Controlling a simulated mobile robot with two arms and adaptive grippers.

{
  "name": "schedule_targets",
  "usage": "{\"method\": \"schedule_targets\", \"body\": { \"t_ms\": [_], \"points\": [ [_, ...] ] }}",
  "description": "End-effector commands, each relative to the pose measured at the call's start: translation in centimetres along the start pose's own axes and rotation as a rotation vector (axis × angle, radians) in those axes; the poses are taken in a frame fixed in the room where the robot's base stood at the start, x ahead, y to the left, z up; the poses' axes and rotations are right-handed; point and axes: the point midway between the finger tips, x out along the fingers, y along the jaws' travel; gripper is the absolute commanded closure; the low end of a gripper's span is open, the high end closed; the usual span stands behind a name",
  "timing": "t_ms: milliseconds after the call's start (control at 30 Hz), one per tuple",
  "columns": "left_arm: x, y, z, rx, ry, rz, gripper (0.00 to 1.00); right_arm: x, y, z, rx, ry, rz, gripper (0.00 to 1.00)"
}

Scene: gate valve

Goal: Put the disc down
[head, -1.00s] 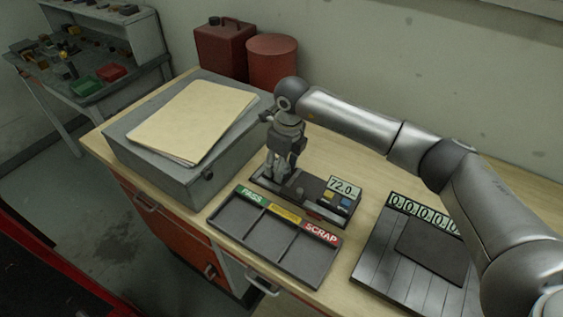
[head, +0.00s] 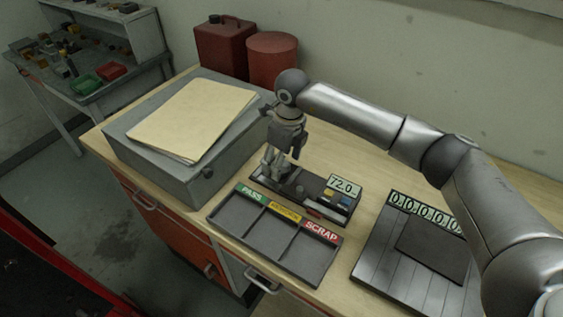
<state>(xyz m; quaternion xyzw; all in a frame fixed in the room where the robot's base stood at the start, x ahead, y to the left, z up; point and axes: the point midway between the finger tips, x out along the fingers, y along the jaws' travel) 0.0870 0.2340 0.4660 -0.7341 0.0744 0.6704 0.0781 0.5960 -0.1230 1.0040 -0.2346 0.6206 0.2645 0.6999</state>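My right gripper (head: 281,165) points down over the left end of a dark gauge block (head: 315,196) on the bench. Its fingers are small and dark here, and I cannot tell whether they are open or shut. No disc can be made out; one may be hidden at the fingertips. The gauge block has a display (head: 345,186) reading 72.0. In front of it lies a dark tray (head: 268,238) with three compartments, which look empty. Its labels are a green PASS, a yellow one too small to read and a red SCRAP. My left gripper is out of view.
A grey box (head: 170,167) with folders (head: 194,118) on top stands left of the gripper. A dark slatted board (head: 400,275) with a row of digits lies to the right. Red cans (head: 272,60) stand behind. Bare bench shows at the back right.

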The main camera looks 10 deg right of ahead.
Motion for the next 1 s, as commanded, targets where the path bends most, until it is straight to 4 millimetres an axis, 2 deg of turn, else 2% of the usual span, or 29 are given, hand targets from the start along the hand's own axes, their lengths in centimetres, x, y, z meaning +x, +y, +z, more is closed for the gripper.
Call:
{"method": "schedule_targets", "body": {
  "t_ms": [300, 500, 700, 1000],
  "points": [
    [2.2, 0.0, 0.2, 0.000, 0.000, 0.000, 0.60, -6.7, -0.1, 0.1, 0.000, -0.005, -0.004, 0.32],
    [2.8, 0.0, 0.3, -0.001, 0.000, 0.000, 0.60, -9.8, -0.1, 0.0, 0.001, -0.002, -0.002, 0.32],
    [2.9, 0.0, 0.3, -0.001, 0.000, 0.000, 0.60, -10.9, 0.0, -0.1, 0.001, 0.000, 0.000, 0.32],
    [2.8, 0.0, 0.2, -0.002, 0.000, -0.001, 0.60, -10.9, 0.0, -0.1, 0.001, 0.000, 0.000, 0.32]
  ]
}}
